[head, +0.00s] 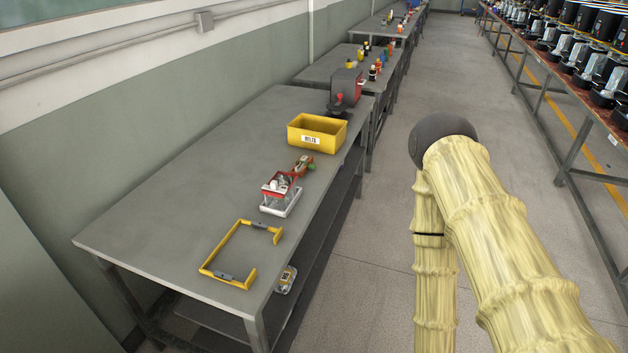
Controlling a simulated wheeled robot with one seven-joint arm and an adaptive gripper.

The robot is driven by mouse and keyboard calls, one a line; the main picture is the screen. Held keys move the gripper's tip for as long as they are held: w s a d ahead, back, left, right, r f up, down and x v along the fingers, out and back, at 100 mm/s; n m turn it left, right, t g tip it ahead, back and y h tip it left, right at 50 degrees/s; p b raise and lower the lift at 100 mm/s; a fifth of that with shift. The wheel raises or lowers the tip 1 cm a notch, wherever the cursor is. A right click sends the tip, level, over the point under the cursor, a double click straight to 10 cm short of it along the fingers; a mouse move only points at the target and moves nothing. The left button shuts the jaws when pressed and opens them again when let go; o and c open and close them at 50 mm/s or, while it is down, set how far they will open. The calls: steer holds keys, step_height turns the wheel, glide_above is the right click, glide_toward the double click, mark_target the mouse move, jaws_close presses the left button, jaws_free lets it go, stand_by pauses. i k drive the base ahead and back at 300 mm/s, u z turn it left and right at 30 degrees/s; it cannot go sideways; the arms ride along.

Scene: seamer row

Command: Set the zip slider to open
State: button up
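I cannot make out a zip slider for certain in the head view. A yellow open frame (222,245) with small grey pieces lies at the near end of the grey table. Behind it is a white and red item (280,204), too small to tell its parts. A small red, brown and green item (304,165) lies further back. My arm, in a pale yellow ribbed cover, rises on the right, over the floor and apart from the table. My gripper is not in view.
The grey table (170,215) runs along the left wall, its left side bare. A yellow bin (297,141) and a grey and red machine (346,88) stand further back. A small packet (286,280) shows below the table's edge. More benches continue behind; the aisle floor is clear.

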mark_target(273, 186)
steer(key=z, duration=1.35)
steer(key=i, duration=0.7)
steer(key=u, duration=1.8)
